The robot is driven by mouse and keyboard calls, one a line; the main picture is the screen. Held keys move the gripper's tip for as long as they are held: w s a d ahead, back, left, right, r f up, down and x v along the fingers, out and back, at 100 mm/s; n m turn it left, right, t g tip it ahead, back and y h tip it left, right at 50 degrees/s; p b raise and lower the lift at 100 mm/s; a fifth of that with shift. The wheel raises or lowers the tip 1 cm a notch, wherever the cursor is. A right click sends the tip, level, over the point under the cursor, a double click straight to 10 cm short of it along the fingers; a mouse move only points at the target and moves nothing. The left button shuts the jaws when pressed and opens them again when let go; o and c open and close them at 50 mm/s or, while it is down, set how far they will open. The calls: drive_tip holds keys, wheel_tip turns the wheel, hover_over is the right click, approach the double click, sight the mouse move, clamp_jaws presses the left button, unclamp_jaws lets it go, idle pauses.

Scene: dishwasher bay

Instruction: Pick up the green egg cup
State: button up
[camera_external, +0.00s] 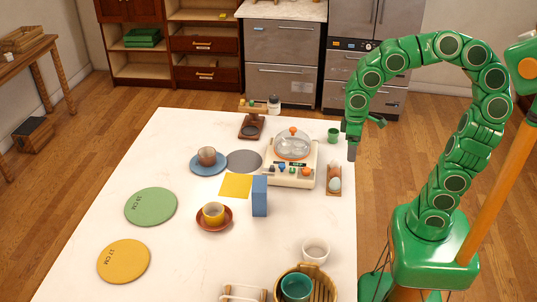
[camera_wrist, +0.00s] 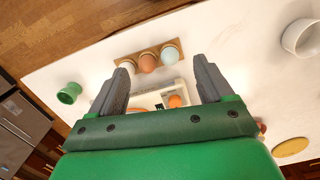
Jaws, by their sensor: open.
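The green egg cup (camera_external: 333,135) stands upright near the table's far right corner, just right of and behind the egg cooker. In the wrist view the green egg cup (camera_wrist: 69,93) lies left of my fingers, near the table edge. My gripper (camera_external: 365,137) is above the table's right edge, to the right of the cup. In the wrist view my gripper (camera_wrist: 162,62) has its two grey fingers spread apart with nothing held between them. The cup is apart from both fingers.
An egg cooker (camera_external: 292,178) with a clear lid stands left of my gripper. A wooden egg holder (camera_external: 333,191) with eggs lies beside it; the holder (camera_wrist: 140,52) shows ahead of my fingers. A wooden stand (camera_external: 251,127) is farther left. A white bowl (camera_external: 316,250) is nearer.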

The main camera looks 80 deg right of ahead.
drive_tip(key=w+d+f+m, duration=0.1)
drive_tip(key=w+d+m, duration=0.1)
drive_tip(key=w+d, duration=0.5)
drive_tip(key=m, duration=0.5)
approach(333, 136)
drive_tip(key=d+f, duration=0.2)
drive_tip(key=shift+s+d+f+t, duration=0.25)
drive_tip(key=shift+s+d+t, duration=0.05)
drive_tip(key=shift+s+t, duration=0.1)
drive_tip(key=shift+s+d+f, duration=0.1)
drive_tip(key=shift+d+f, duration=0.05)
drive_tip(key=shift+f, duration=0.1)
drive_tip(key=shift+a+f, duration=0.15)
drive_tip(key=shift+f, duration=1.7)
drive_tip(key=shift+a+f, duration=0.1)
drive_tip(key=shift+f, duration=1.8)
drive_tip(key=c, duration=1.1)
